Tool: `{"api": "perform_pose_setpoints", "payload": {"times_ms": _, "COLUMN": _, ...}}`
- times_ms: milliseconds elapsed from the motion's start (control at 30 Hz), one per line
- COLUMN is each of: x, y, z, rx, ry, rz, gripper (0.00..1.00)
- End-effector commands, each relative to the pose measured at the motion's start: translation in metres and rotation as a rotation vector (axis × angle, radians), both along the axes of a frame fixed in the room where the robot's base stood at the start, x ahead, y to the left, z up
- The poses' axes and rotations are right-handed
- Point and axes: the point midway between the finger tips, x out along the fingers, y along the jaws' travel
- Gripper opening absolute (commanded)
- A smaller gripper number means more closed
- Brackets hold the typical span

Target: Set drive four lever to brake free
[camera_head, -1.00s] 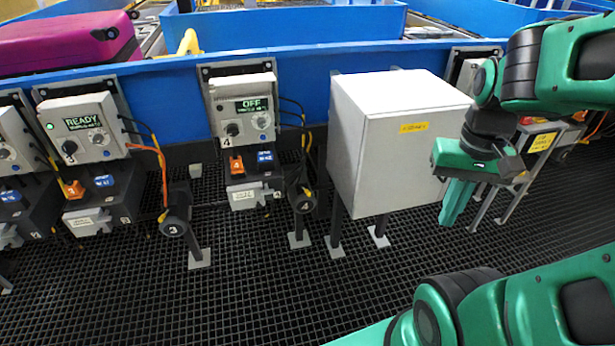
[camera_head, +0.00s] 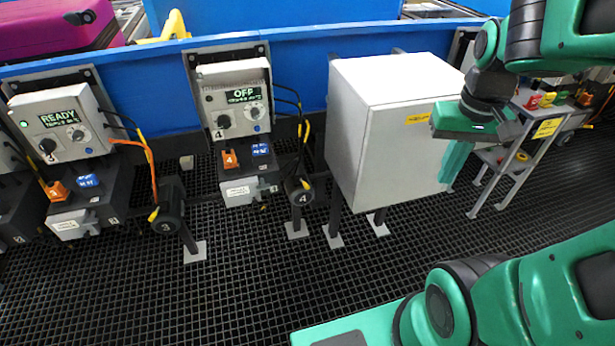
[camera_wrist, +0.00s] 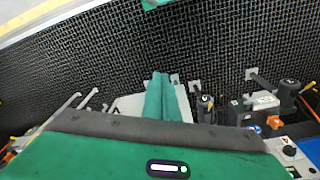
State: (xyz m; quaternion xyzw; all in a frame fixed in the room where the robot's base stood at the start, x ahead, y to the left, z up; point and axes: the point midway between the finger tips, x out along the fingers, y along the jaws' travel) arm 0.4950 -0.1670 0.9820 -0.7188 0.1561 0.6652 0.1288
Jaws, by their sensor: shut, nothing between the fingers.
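Drive four's control box (camera_head: 233,98) is grey, marked 4, with a display reading OFF, a black knob and a dial. Below it are an orange part marked 4 (camera_head: 229,159), a blue labelled part (camera_head: 260,150) and a pale labelled housing (camera_head: 242,192). The drive four motor (camera_head: 299,191) hangs at their right. I cannot make out the lever's position. My gripper (camera_head: 455,168) is shut and empty, in front of the white cabinet's right side, well right of drive four. Its green fingers (camera_wrist: 161,97) point over the grating in the wrist view.
The white cabinet (camera_head: 368,130) stands on legs between drive four and my gripper. Drive three's box (camera_head: 62,125), reading READY, is at left. A grey cart (camera_head: 520,140) stands at right. The black grating floor (camera_head: 250,275) is open in front.

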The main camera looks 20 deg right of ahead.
Motion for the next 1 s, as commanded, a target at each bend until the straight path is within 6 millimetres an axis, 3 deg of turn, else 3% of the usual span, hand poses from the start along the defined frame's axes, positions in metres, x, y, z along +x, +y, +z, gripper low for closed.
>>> {"api": "perform_pose_setpoints", "payload": {"times_ms": 33, "x": 0.03, "y": 0.009, "z": 0.001, "rx": -0.017, "ry": -0.019, "rz": 0.062, "gripper": 0.0}}
{"api": "perform_pose_setpoints", "payload": {"times_ms": 200, "x": 0.137, "y": 0.061, "z": 0.0, "rx": -0.047, "ry": -0.131, "rz": 0.281, "gripper": 0.0}}
{"api": "perform_pose_setpoints", "payload": {"times_ms": 300, "x": 0.188, "y": 0.093, "z": -0.007, "rx": -0.042, "ry": -0.174, "rz": 0.371, "gripper": 0.0}}
{"api": "perform_pose_setpoints", "payload": {"times_ms": 400, "x": 0.228, "y": 0.109, "z": -0.018, "rx": -0.034, "ry": -0.177, "rz": 0.407, "gripper": 0.0}}
{"api": "perform_pose_setpoints", "payload": {"times_ms": 767, "x": 0.338, "y": 0.125, "z": -0.091, "rx": 0.004, "ry": -0.104, "rz": 0.421, "gripper": 0.0}}
{"api": "perform_pose_setpoints", "payload": {"times_ms": 1000, "x": 0.395, "y": 0.137, "z": -0.158, "rx": 0.041, "ry": -0.058, "rz": 0.421, "gripper": 0.0}}
